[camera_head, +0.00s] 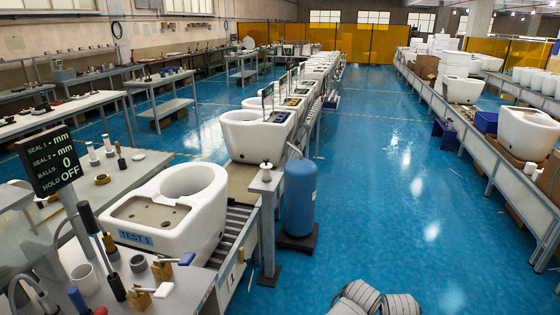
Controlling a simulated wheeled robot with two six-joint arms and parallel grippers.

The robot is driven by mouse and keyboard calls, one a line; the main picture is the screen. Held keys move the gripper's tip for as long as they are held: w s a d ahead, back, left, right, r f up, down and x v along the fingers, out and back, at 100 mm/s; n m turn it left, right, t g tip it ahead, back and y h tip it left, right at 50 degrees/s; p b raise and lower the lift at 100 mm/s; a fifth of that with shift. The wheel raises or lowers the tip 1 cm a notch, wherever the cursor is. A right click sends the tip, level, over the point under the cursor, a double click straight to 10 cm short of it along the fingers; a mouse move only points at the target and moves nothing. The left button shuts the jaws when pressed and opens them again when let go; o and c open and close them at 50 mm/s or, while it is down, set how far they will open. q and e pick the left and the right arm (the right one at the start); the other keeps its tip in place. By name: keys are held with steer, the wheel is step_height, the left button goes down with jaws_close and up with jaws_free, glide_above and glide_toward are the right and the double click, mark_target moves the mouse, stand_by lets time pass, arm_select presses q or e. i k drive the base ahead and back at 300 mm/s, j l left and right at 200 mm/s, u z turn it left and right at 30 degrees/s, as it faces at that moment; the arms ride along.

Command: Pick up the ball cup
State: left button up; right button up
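A light, open-topped cup (85,280) stands upright on the grey bench at the lower left, in front of the display post; it may be the ball cup. Smaller dark grey cups (138,263) stand to its right, so I cannot be certain which is the ball cup. The inside of the light cup is too small to read. Neither of my grippers can be made out. Rounded grey parts show at the bottom edge, right of centre, but no fingers are visible on them.
A display (54,161) reads BALLS 0 and HOLD OFF. Dark-handled tools (88,217) and brass-coloured blocks crowd the bench. A white toilet marked TEST 1 (205,222) sits behind them on the conveyor. A blue tank (300,197) stands beside the conveyor. Blue floor is open to its right.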

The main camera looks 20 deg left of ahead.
mark_target(83, 275)
steer(key=i, duration=1.3)
steer(key=i+l+u, duration=0.1)
steer(key=i, duration=1.15)
steer(key=u, duration=3.6)
